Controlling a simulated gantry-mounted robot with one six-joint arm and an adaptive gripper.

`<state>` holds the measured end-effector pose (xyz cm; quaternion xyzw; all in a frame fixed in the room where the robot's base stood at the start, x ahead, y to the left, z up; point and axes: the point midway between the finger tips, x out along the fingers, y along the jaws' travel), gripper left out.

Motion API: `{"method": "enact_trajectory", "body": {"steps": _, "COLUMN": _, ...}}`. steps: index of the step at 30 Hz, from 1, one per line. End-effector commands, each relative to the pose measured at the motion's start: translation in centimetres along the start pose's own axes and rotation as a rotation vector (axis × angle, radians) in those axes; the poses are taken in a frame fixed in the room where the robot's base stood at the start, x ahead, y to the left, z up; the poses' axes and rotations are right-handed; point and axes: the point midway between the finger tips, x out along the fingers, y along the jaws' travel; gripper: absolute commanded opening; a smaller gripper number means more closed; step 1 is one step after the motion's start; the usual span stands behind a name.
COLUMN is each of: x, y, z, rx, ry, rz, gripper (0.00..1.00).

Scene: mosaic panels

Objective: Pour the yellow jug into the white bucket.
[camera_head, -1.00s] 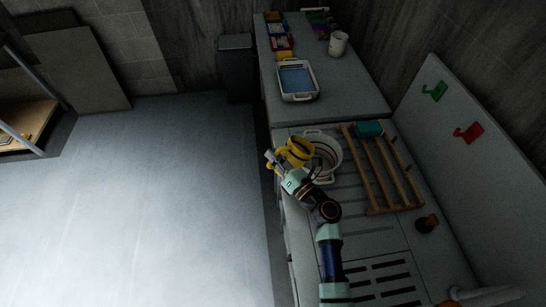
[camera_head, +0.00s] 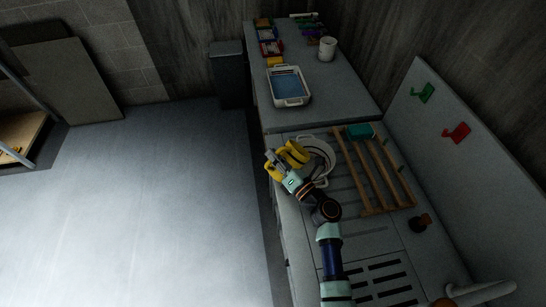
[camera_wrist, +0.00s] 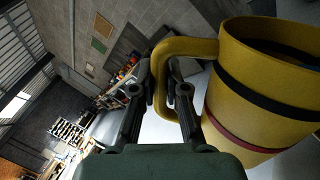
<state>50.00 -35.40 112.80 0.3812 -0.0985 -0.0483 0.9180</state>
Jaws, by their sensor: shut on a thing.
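The yellow jug (camera_head: 297,150) has dark bands and is tilted beside and partly in front of the white bucket's left rim in the head view. The wrist view shows the jug (camera_wrist: 245,95) large on the right, with a black band, a dark red band and a dark open mouth. My gripper (camera_head: 276,162) is shut on the jug's handle; the wrist view shows the handle between the fingers (camera_wrist: 163,75). The white bucket (camera_head: 329,165) stands on the worktop, open at the top. Its inside is partly hidden by the jug. I see no stream between them.
A wooden rack (camera_head: 368,176) with a teal block (camera_head: 359,131) lies right of the bucket. A white tray with blue inside (camera_head: 290,101) and a white mug (camera_head: 327,50) stand farther back. Green (camera_head: 424,93) and red (camera_head: 457,132) hooks are on the right panel.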

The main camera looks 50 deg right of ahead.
Motion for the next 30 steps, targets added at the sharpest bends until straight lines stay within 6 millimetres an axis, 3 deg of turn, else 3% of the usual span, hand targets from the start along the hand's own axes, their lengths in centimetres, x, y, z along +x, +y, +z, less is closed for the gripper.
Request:
{"method": "enact_trajectory", "body": {"steps": 17, "x": 0.1, "y": 0.6, "z": 1.9, "rx": 0.107, "ry": -0.023, "rz": 0.000, "gripper": 0.00}}
{"method": "enact_trajectory", "body": {"steps": 30, "x": 0.0, "y": -0.2, "z": 2.8, "rx": 0.237, "ry": -0.048, "rz": -0.001, "gripper": 0.00}}
